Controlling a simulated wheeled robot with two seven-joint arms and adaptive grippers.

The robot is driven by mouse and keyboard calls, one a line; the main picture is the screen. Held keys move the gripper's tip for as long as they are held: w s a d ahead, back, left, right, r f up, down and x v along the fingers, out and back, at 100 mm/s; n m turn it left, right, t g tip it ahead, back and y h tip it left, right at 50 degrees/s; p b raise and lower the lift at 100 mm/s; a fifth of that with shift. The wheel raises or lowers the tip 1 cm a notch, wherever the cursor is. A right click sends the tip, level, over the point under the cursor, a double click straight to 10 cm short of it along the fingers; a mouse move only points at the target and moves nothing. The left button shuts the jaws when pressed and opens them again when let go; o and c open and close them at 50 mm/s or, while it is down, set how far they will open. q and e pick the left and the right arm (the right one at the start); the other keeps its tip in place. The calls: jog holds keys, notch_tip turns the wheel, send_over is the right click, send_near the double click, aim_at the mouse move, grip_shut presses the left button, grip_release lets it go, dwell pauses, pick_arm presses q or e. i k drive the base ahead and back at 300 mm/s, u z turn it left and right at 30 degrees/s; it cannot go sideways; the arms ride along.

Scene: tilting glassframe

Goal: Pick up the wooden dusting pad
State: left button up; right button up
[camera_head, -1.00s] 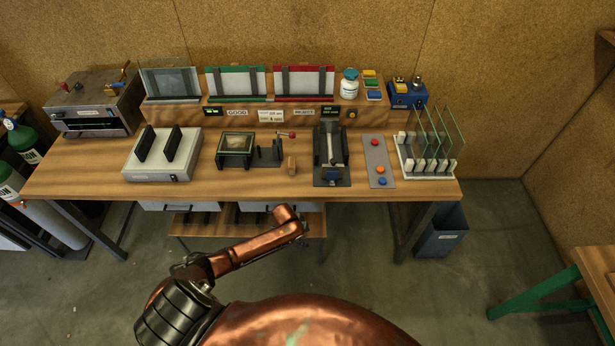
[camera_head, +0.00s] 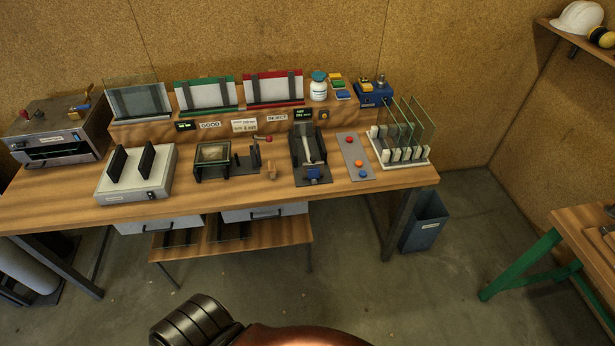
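A small wooden block (camera_head: 271,170), which looks like the dusting pad, stands on the workbench (camera_head: 60,203) near its front edge, in the head view. It is between the small black clamp fixture (camera_head: 245,163) and the black slide fixture with a blue part (camera_head: 311,158). A short wooden piece lies just in front of it; I cannot tell if they are one object. Neither of my grippers is in view. Only a dark ribbed part and a copper part of my own body show at the bottom, apart from the bench.
Glass panes stand in a white rack (camera_head: 407,161) at the bench's right end. A button panel (camera_head: 355,160) and a white two-post device (camera_head: 135,185) are also on the bench. A bin (camera_head: 424,222) stands below right. A green-legged table (camera_head: 525,265) is at far right. Floor between is clear.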

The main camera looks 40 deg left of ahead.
aim_at(271, 163)
jog(key=z, duration=0.35)
jog(key=i, duration=0.3)
jog(key=u, duration=0.95)
jog(key=i, duration=1.3)
jog(key=u, duration=1.55)
jog(key=i, duration=0.55)
jog(key=u, duration=0.5)
